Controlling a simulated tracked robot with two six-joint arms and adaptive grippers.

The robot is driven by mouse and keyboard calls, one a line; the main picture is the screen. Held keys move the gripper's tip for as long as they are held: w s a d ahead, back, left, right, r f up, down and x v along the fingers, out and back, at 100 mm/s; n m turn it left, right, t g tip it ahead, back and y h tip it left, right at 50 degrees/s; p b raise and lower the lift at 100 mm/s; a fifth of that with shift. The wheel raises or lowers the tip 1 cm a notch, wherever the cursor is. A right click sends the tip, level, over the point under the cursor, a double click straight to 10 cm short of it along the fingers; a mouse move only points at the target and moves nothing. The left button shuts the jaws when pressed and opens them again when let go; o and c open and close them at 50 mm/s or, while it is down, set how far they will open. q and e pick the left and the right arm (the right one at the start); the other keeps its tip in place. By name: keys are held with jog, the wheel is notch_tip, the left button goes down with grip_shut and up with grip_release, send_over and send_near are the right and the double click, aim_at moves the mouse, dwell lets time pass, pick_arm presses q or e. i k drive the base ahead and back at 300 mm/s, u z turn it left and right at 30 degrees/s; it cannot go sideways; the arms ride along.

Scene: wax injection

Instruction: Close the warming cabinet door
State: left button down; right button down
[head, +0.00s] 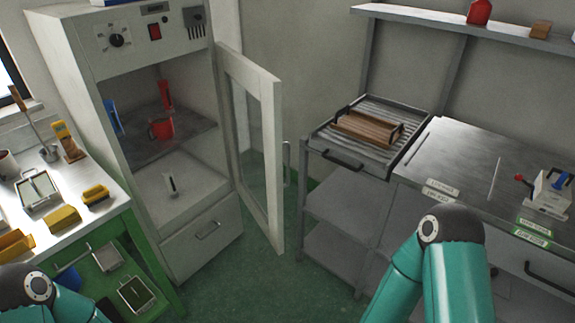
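The warming cabinet (85,100) is a tall pale grey box at the back left, with a dial and a red switch on its top panel. Its door (274,150) has a glass pane and a light frame. The door stands wide open, swung out to the right on its right-side hinge. A vertical handle (287,163) sits on the door's outer right face. Inside, red and blue items stand on the upper shelf and a small white and black item on the lower floor. Both my teal arms show at the bottom edge, away from the door; their grippers are out of view.
A metal bench (470,165) on the right holds a ribbed tray (335,150) with a brown block, close to the door. A green table (150,262) with yellow blocks stands at left, in front of the cabinet. Green floor (240,285) is clear between them.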

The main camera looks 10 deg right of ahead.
aim_at(267, 88)
jog(key=i, duration=0.85)
jog(key=u, duration=0.05)
